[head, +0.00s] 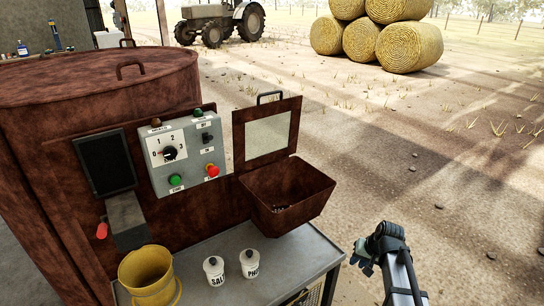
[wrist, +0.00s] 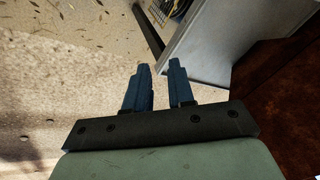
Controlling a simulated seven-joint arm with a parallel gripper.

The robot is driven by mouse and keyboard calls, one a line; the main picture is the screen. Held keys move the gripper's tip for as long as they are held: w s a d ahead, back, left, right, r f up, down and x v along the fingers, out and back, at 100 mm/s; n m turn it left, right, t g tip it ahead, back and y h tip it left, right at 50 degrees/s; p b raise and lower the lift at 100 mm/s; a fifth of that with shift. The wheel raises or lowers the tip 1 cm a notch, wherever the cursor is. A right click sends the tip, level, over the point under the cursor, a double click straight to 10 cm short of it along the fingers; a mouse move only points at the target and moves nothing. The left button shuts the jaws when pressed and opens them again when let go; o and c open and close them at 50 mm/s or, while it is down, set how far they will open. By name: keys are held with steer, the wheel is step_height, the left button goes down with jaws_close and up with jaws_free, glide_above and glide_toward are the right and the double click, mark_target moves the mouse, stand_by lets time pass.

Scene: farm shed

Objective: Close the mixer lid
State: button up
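The mixer is a large rusty drum (head: 100,85) at the left of the head view. A rusty hopper (head: 290,205) sticks out from its right side, with some dark contents inside. The hopper's lid (head: 239,140), with a pale window and a dark handle (head: 269,95) on its top edge, stands upright and open at the hopper's back. My gripper (head: 361,256) is right of and lower in the picture than the hopper, apart from the lid. In the wrist view its two blue fingers (wrist: 159,66) have a gap between them and hold nothing.
A grey control box (head: 184,165) sits left of the lid. A metal table (head: 222,245) bears a yellow bucket (head: 148,278), a salt jar (head: 214,270) and another white jar (head: 249,264). The table's corner (wrist: 205,50) shows in the wrist view. Ground right of the hopper is clear.

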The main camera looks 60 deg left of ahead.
steer(key=a+r+m+g+y, duration=0.15)
steer(key=a+r+y, duration=0.25)
steer(key=a+r, duration=1)
steer(key=a+r+m+g+y, duration=0.1)
steer(key=a+r+g+y, duration=0.2)
steer(key=a+r, duration=1.1)
steer(key=a+r+m+g+y, duration=0.15)
steer(key=a+r+y, duration=0.45)
steer(key=r, duration=1.3)
steer(key=s+a+h, duration=0.1)
steer(key=s+a, duration=0.1)
steer(key=a, duration=0.4)
steer(key=s+a+f, duration=0.1)
steer(key=s+a, duration=0.2)
steer(key=a, duration=0.4)
steer(key=shift+a+f+g+h, duration=0.15)
steer(key=shift+a+g+h, duration=0.15)
steer(key=shift+h, duration=0.1)
steer(key=shift+s, duration=0.15)
jaws_close()
